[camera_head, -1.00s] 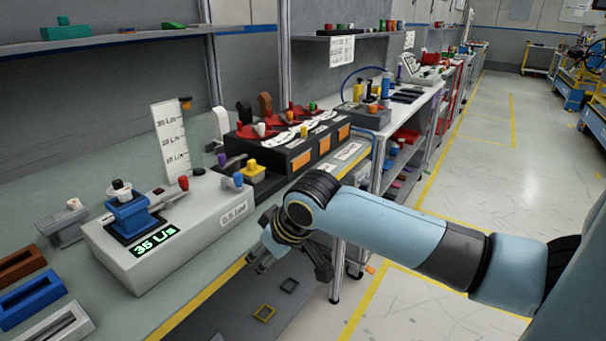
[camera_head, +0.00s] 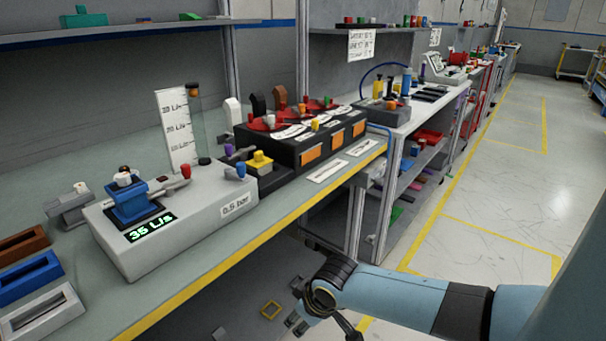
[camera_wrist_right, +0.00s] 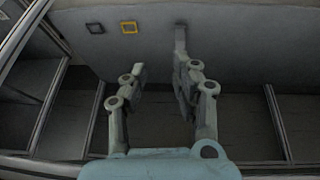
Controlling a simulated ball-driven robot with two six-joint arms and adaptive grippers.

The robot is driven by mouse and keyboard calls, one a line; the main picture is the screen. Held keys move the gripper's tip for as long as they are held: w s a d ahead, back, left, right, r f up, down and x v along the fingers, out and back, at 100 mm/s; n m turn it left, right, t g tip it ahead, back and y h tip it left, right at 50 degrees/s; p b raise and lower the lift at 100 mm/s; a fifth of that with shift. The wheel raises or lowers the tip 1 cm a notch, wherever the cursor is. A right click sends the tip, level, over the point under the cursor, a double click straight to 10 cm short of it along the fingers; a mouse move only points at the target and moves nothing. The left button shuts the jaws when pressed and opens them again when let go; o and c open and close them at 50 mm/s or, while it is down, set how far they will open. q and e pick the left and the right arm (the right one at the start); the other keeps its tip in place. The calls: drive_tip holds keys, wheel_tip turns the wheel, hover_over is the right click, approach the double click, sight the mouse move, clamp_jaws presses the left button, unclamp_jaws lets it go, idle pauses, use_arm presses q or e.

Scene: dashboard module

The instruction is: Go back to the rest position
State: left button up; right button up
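My right gripper (camera_head: 294,306) is low in the head view, below and in front of the bench's yellow front edge, clear of the bench top. In the right wrist view the right gripper (camera_wrist_right: 160,80) has its two fingers spread apart with nothing between them. The grey dashboard module (camera_head: 165,225) stands on the bench with a lit "35 L/s" display and a blue block on top. My left gripper does not show in either view.
The bench's yellow edge (camera_head: 235,258) runs diagonally above my right gripper. Black boxes with orange labels (camera_head: 311,155) stand further back. Blue (camera_head: 30,278) and brown trays lie at the left. A side table (camera_head: 398,135) with shelves stands beyond. Open floor (camera_head: 500,190) lies at the right.

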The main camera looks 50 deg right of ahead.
drive_tip(key=shift+s+f, duration=0.15)
drive_tip(key=shift+f, duration=0.1)
idle(0.4)
drive_tip(key=s+a+f+g+b, duration=0.2)
drive_tip(key=s+a+f, duration=0.1)
drive_tip(key=s+f, duration=0.9)
drive_tip(key=s+a+f+n+g+b, duration=0.1)
drive_tip(key=s+a+f+b, duration=0.2)
drive_tip(key=s+f, duration=0.9)
drive_tip(key=s, duration=0.7)
drive_tip(key=shift+s+a+f+g, duration=0.25)
drive_tip(key=shift+s+f+g, duration=0.05)
drive_tip(key=shift+s+g, duration=0.1)
